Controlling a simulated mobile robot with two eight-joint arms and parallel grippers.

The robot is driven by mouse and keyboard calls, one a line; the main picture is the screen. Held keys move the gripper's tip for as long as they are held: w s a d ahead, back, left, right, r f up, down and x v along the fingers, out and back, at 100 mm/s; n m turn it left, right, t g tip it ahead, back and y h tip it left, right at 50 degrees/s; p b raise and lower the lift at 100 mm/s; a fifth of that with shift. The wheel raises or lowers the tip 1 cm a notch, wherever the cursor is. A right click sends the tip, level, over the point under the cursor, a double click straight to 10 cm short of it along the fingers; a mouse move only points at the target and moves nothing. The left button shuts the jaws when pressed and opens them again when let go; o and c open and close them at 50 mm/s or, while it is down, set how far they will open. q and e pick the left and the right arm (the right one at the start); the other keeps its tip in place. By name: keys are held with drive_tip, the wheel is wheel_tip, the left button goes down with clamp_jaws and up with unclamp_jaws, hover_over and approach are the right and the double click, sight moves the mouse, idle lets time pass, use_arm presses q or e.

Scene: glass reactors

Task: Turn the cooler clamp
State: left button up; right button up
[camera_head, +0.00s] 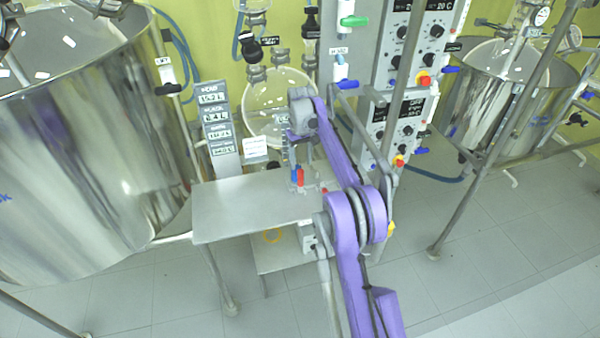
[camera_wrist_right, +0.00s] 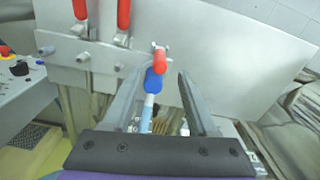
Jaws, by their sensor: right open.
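My right gripper (camera_wrist_right: 162,78) is open in the right wrist view, its two grey fingers on either side of a small handle with a red end and blue body (camera_wrist_right: 155,78). The fingers stand apart from it, with a gap on each side. A pale blue stem runs down from the handle. I cannot tell for sure that this is the cooler clamp. My left gripper is not in view.
A steel plate (camera_wrist_right: 235,70) with two red handles (camera_wrist_right: 80,9) (camera_wrist_right: 123,14) fills the wrist view's back. In the head view a steel shelf (camera_head: 245,208) lies left of my arm, a control panel (camera_head: 408,118) right. Large steel vessels (camera_head: 80,150) (camera_head: 510,95) flank it.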

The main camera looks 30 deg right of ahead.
sight(301, 171)
drive_tip(key=shift+w+f, duration=0.15)
drive_tip(key=shift+f, duration=2.65)
clamp_jaws()
